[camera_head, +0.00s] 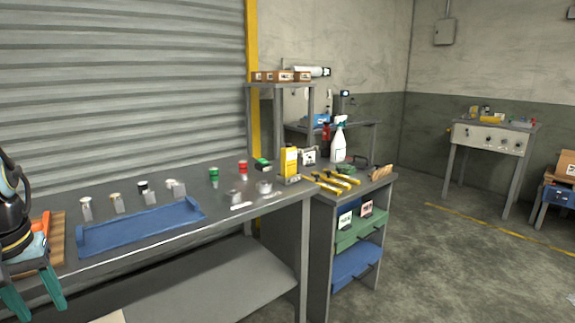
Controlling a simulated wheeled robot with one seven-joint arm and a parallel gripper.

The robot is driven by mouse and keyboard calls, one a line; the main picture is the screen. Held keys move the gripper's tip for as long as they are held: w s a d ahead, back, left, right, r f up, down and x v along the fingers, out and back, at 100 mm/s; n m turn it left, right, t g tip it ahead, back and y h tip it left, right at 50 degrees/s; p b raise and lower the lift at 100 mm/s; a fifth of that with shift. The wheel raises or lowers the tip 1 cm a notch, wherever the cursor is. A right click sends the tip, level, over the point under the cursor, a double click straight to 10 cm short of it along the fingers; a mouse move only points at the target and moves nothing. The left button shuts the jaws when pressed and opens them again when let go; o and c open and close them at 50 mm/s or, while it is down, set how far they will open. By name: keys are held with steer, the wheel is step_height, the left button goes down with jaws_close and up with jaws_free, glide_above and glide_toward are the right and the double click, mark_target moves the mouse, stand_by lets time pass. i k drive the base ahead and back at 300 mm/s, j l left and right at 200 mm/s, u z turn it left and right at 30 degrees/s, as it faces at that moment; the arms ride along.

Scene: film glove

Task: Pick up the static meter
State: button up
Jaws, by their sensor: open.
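I cannot tell for sure which thing is the static meter. An upright yellow item (289,162) with a dark top and a small label stands at the right end of the long grey bench, and may be it. A small white item with a dark face (309,157) stands just to its right. My gripper (36,304) is at the lower left edge, its teal fingers apart and pointing down, with nothing seen between them. It is far from both items, at the bench's left end.
The long bench (120,228) holds a blue tray (140,228), several small jars with tags, and a wooden board (57,243) near my gripper. A side cart (320,205) carries yellow-handled tools (330,182) and a spray bottle (339,140). Floor at right is open.

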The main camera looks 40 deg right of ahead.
mark_target(289, 153)
steer(key=l+z, duration=0.2)
steer(key=l, duration=1.6)
steer(key=i+l, duration=0.3)
steer(key=i, duration=0.15)
